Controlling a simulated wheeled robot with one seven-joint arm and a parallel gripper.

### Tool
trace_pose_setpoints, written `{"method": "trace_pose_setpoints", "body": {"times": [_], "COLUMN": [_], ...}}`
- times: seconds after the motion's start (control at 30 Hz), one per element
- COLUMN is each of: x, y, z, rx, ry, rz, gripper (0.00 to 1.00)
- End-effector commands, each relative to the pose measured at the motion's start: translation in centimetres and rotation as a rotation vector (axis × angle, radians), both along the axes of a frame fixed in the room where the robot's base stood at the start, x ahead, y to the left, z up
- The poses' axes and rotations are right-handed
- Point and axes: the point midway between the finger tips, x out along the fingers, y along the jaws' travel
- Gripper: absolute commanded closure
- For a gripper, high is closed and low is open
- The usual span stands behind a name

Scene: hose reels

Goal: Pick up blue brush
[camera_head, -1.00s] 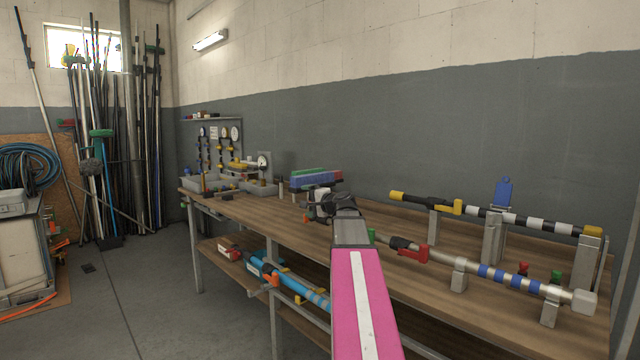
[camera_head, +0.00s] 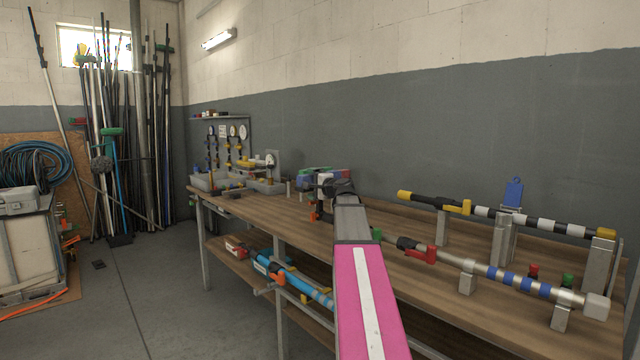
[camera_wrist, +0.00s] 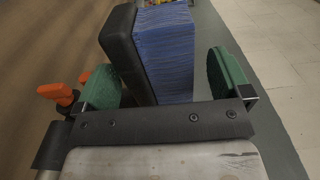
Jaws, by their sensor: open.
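The blue brush (camera_wrist: 168,50) shows in the wrist view as a block of blue bristles on a black back (camera_wrist: 122,42). It lies between the two green finger pads of my gripper (camera_wrist: 166,82). The pads are wide apart, with a clear gap on the right of the bristles; the left pad is close to the black back. I cannot tell whether it touches. In the head view my gripper (camera_head: 325,192) is at the far part of the workbench (camera_head: 290,215) and hides most of the brushes there.
An orange-handled item (camera_wrist: 58,93) is left of my gripper in the wrist view. Grey bins (camera_head: 208,182) stand at the bench's far end. Pole tools on metal stands (camera_head: 500,275) fill the near right of the bench. A grey wall (camera_head: 480,120) runs behind.

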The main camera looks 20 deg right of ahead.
Motion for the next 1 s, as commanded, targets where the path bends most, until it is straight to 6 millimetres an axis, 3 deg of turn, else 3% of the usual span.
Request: {"method": "trace_pose_setpoints", "body": {"times": [0.2,0.43,0.47,0.6,0.63,0.67,1.0], "x": [2.9,3.0,3.0,3.0,3.0,3.0,3.0], "y": [1.0,1.1,1.1,1.1,1.1,1.1,1.1], "z": [-0.1,-0.1,-0.1,-0.1,-0.1,-0.1,0.1], "rx": [0.0,0.0,0.0,0.0,0.0,0.0,-0.001], "ry": [0.001,0.001,0.001,0.001,0.001,0.001,0.001], "rz": [0.001,-0.001,0.0,0.0,0.0,0.0,-0.001], "gripper": [0.04,0.04,0.07,0.53,0.63,0.67,0.66]}}
